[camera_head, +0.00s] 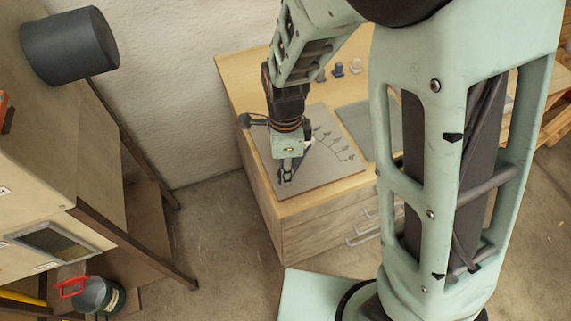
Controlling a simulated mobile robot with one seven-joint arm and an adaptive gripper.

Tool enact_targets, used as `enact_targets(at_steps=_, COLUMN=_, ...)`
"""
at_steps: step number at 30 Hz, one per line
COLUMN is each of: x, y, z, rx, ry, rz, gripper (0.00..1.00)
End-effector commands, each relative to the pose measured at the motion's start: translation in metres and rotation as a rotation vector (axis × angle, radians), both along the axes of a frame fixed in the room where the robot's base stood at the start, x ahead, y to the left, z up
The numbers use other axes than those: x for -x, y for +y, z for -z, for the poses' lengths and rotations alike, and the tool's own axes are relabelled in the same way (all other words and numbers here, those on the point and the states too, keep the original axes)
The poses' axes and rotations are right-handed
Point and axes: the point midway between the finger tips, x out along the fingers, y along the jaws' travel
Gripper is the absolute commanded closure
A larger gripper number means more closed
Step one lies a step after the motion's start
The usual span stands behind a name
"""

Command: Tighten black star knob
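My gripper (287,172) points down over the left part of a grey board (318,177) on the wooden workbench. Its fingers are small here, and I cannot tell whether they are open, shut or touching anything. I cannot make out a black star knob for certain; the area under my gripper is hidden. Small dark knob-like pieces (338,70) stand at the back of the bench, too small to identify.
The wooden workbench (300,230) has drawers with pale handles. A grey-green mat (358,118) lies right of the board. At left stand a cabinet with a dark cylinder (70,46) and a red-handled container (97,296). The floor (220,240) between is clear.

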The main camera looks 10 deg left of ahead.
Motion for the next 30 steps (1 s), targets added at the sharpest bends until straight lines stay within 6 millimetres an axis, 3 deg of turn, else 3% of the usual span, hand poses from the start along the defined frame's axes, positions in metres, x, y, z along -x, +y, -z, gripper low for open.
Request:
enact_targets(at_steps=12, x=-0.0015, y=0.0003, z=-0.0009, rx=-0.002, ry=-0.004, rz=0.008, gripper=0.98)
enact_targets(at_steps=13, x=-0.0015, y=0.0003, z=-0.0009, rx=-0.002, ry=-0.004, rz=0.008, gripper=0.72)
enact_targets(at_steps=18, x=-0.001, y=0.0002, z=-0.0006, rx=-0.001, ry=-0.002, rz=0.008, gripper=0.56)
enact_targets(at_steps=26, x=-0.0005, y=0.0001, z=-0.0009, rx=0.0, ry=-0.001, rz=0.007, gripper=0.56)
enact_targets(at_steps=30, x=-0.0012, y=0.0008, z=-0.0102, rx=-0.003, ry=-0.003, rz=0.007, gripper=0.56)
